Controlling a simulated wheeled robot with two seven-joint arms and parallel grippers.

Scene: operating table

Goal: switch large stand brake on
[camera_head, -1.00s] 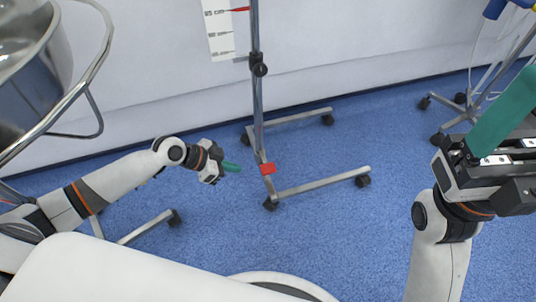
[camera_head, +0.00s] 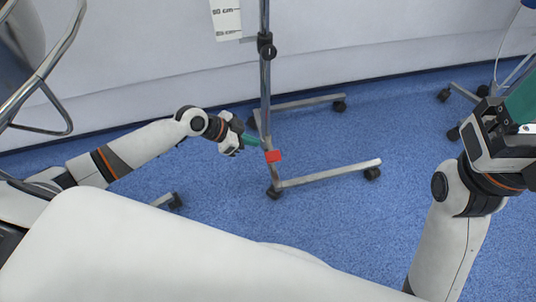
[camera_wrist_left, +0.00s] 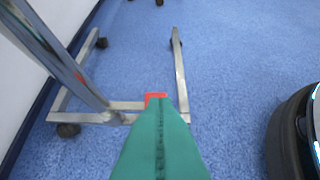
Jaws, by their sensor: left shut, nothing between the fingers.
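The large stand (camera_head: 265,90) has an upright metal pole on a wheeled base with two long legs. Its red brake pedal (camera_head: 273,156) sits low on the base, by the foot of the pole. My left gripper (camera_head: 257,142) is shut and empty, its green fingertips just left of the pedal and pointing at it. I cannot tell whether they touch. In the left wrist view, the closed green fingers (camera_wrist_left: 160,140) cover most of the red pedal (camera_wrist_left: 155,96); its upper edge shows. My right gripper (camera_head: 518,108) is at the right edge, partly cut off.
The stand's front leg (camera_head: 330,173) and rear leg (camera_head: 310,103) end in black casters. A metal basin stand (camera_head: 55,90) is at the left. Another wheeled base (camera_head: 470,93) is at the right. Blue floor is open between the stand and my right arm.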

